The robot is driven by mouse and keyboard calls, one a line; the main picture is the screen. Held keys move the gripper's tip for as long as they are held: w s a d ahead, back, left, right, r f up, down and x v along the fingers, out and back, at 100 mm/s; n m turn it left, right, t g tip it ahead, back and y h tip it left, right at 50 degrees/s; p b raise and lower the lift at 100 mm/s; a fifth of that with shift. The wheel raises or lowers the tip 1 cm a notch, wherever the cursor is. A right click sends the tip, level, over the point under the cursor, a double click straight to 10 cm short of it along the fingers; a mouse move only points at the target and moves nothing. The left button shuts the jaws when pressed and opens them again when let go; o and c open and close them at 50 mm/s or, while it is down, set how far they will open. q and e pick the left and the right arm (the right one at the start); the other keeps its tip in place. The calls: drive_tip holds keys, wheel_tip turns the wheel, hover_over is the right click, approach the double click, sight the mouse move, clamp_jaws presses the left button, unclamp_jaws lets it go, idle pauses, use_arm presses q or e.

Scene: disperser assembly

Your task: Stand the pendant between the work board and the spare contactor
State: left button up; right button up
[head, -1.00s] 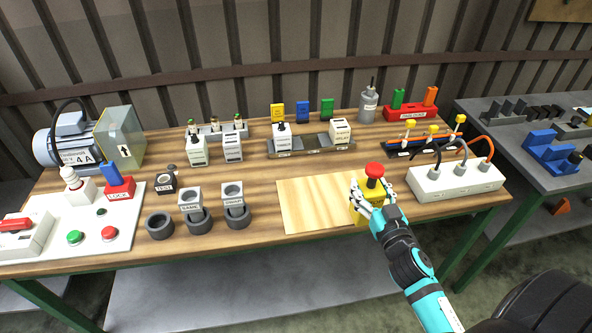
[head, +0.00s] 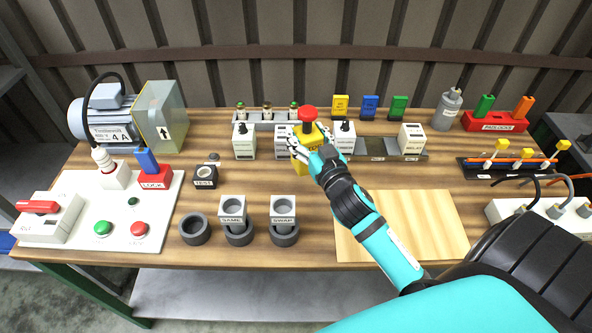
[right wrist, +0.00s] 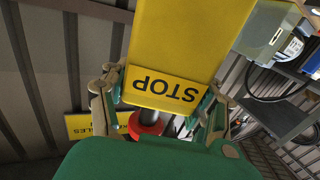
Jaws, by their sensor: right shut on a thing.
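The pendant (head: 304,150) is a yellow box with a red mushroom button on top. My right gripper (head: 312,147) is shut on it, button up; it appears raised above the table. In the right wrist view the pendant (right wrist: 180,45) shows its STOP label between the fingers (right wrist: 165,108). Behind it, partly hidden, is a white relay-like block (head: 282,142). Left of that is a white block with a black knob (head: 244,147), possibly the spare contactor; its label is unreadable. A white board (head: 90,236) with buttons lies left, and a bare wooden board (head: 435,225) lies right; which is the work board is unclear.
A TEST piece (head: 204,177) and grey cups (head: 194,231) stand between the white board and the middle. A rail (head: 378,148) with white blocks is behind my right arm. The motor (head: 105,120) is at back left. Some bare tabletop shows left of the knobbed block.

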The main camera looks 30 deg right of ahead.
drive_tip(key=f, duration=0.4)
drive_tip(key=shift+s, duration=0.3)
wheel_tip(320, 180, down, 3)
drive_tip(key=shift+w+f+b, duration=0.1)
drive_tip(key=shift+w+b, duration=0.05)
drive_tip(key=shift+b, duration=0.2)
drive_tip(key=shift+f, duration=0.35)
use_arm(q)
drive_tip(key=shift+s+f, duration=0.15)
drive_tip(key=shift+f, duration=0.3)
use_arm(e)
drive_tip(key=shift+f, duration=0.1)
drive_tip(key=shift+f, duration=0.2)
use_arm(q)
drive_tip(key=shift+a+f, duration=0.1)
use_arm(e)
drive_tip(key=o, duration=1.7)
drive_tip(key=shift+o, duration=0.2)
drive_tip(key=shift+r, duration=0.1)
